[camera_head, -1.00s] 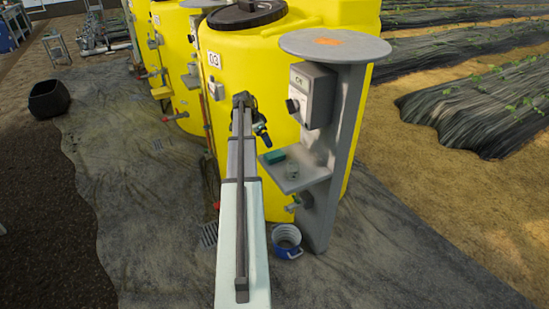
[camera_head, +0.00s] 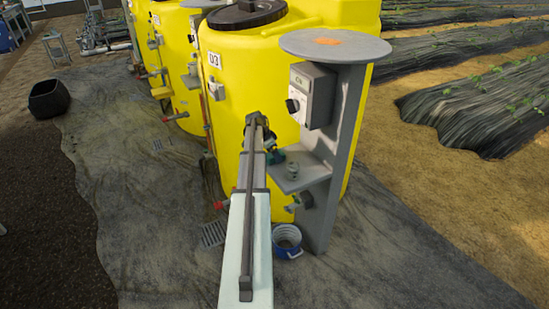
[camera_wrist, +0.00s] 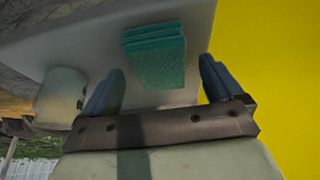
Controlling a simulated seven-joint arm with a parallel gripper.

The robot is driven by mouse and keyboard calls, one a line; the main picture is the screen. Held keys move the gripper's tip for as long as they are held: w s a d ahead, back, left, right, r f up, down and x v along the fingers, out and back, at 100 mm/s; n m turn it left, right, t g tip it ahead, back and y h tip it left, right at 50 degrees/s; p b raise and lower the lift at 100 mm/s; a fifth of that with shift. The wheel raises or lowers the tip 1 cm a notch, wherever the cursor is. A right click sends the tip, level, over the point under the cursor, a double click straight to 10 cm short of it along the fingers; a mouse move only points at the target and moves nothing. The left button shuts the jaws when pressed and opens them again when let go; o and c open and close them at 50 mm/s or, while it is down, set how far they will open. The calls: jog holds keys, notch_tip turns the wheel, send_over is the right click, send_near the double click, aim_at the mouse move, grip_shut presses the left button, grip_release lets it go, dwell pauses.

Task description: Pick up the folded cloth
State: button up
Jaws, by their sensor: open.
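The folded cloth is a small green, layered block. In the wrist view the cloth (camera_wrist: 155,55) lies on the grey shelf (camera_wrist: 75,30), ahead of and between my two fingers. In the head view the cloth (camera_head: 278,157) shows at the left end of the shelf (camera_head: 314,178), partly covered by my gripper. My gripper (camera_wrist: 162,72) is open, one dark finger on each side of the cloth's line. I cannot tell whether the fingers touch it. In the head view my gripper (camera_head: 268,145) is small and partly hidden by my arm.
A small clear or grey jar (camera_head: 293,170) stands on the shelf beside the cloth. A grey control box (camera_head: 312,95) is on the post above. The yellow tank (camera_head: 235,95) is close behind. A blue-white bucket (camera_head: 288,240) stands on the ground below.

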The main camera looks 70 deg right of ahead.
jog(key=shift+s+d+f, duration=0.15)
jog(key=shift+f, duration=0.45)
jog(key=c, duration=1.1)
jog(key=shift+o, duration=0.2)
notch_tip(320, 180, up, 10)
jog(key=o, duration=0.5)
jog(key=c, duration=0.5)
